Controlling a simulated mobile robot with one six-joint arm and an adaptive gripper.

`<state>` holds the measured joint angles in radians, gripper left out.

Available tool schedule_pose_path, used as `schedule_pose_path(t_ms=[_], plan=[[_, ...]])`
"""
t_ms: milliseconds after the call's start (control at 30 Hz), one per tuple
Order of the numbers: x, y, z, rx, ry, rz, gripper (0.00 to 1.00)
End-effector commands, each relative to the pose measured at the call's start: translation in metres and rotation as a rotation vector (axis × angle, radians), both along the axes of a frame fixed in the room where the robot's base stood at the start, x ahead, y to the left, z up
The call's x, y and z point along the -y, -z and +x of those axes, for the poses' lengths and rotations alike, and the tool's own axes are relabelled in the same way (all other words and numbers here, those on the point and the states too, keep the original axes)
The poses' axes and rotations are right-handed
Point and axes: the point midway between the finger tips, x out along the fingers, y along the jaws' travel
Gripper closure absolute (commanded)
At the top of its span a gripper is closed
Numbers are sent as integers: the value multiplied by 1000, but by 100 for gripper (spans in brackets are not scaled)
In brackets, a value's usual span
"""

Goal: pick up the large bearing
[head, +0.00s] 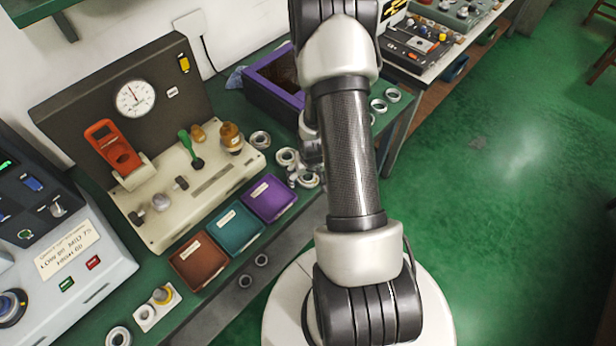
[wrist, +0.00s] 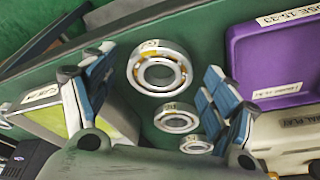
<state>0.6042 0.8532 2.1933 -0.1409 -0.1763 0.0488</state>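The large bearing (wrist: 134,72) lies on the green bench top in the wrist view, a silver ring with brass-coloured parts inside and a small label on its rim. A medium bearing (wrist: 162,121) and a small bearing (wrist: 183,146) lie in a row below it. My gripper (wrist: 159,64) is open, its blue-grey fingers apart to the left and right of the large bearing, with nothing between them gripped. I cannot tell whether the fingers are level with the ring. In the head view my arm hides most of the gripper, beside several rings (head: 287,149).
In the wrist view a purple container (wrist: 240,55) stands close right of the fingers. The head view shows a purple-rimmed crate (head: 262,105) behind, a gauge fixture (head: 150,222) left, and brown (head: 197,262), teal (head: 235,230) and purple (head: 267,199) trays in front.

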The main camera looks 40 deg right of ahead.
Motion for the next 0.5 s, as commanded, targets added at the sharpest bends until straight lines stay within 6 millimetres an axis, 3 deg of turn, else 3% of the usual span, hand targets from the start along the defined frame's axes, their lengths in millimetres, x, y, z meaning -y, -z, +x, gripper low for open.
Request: schedule_pose_path(t_ms=[500], plan=[[0,0,0,0,0,0,60]])
